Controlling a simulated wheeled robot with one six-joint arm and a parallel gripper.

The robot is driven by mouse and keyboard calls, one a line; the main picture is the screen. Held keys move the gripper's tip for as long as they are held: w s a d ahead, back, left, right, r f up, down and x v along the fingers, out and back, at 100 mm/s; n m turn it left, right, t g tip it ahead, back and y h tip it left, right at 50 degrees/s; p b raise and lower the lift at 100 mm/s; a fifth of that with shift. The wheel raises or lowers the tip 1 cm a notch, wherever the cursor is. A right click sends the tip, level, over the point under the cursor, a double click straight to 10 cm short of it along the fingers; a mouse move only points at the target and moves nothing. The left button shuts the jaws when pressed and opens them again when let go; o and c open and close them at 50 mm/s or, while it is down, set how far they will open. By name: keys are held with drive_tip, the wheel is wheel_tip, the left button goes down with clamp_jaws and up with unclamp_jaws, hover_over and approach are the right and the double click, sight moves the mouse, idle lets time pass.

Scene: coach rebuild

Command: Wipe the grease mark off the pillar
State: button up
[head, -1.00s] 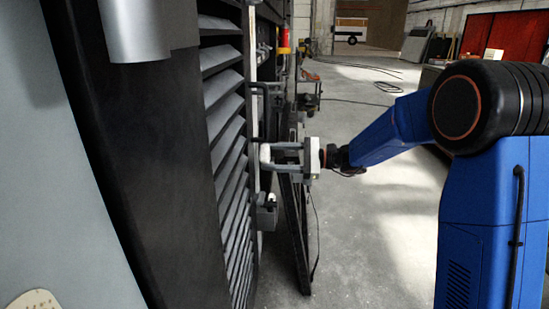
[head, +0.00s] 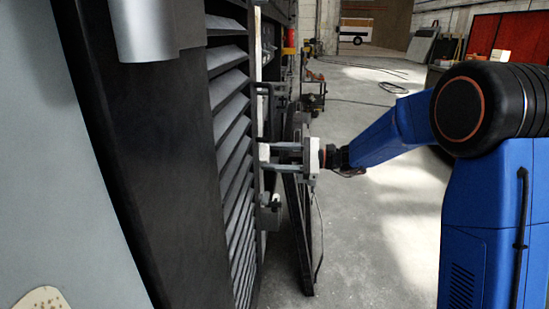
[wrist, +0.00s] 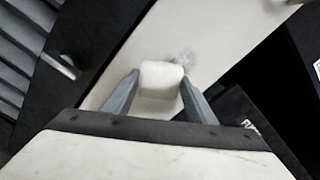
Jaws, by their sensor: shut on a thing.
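The pillar (wrist: 215,35) is a pale upright face crossing the wrist view at a slant. In the head view it shows only as a thin pale strip (head: 257,62) beyond the louvres. The grease mark (wrist: 184,60) is a faint grey smudge on the pillar, just above and right of the pad. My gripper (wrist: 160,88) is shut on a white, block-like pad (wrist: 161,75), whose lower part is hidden. In the head view my gripper (head: 267,158) points left, with its fingertips close to the pillar. Contact between pad and pillar cannot be told.
Dark slatted louvres (head: 230,125) and a dark post (head: 145,150) stand on the left. A dark handle (head: 262,90) is above my gripper, and a grey box (head: 268,213) is below it. A dark panel (head: 298,240) leans close by. Open floor (head: 370,240) lies right.

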drive_tip(key=shift+r, duration=0.1)
wheel_tip(320, 180, up, 7)
idle(1.1)
wheel_tip(320, 180, down, 7)
idle(1.1)
drive_tip(key=shift+s+d, duration=0.1)
drive_tip(key=shift+d, duration=2.85)
drive_tip(key=shift+d, duration=0.1)
drive_tip(key=shift+d, duration=1.4)
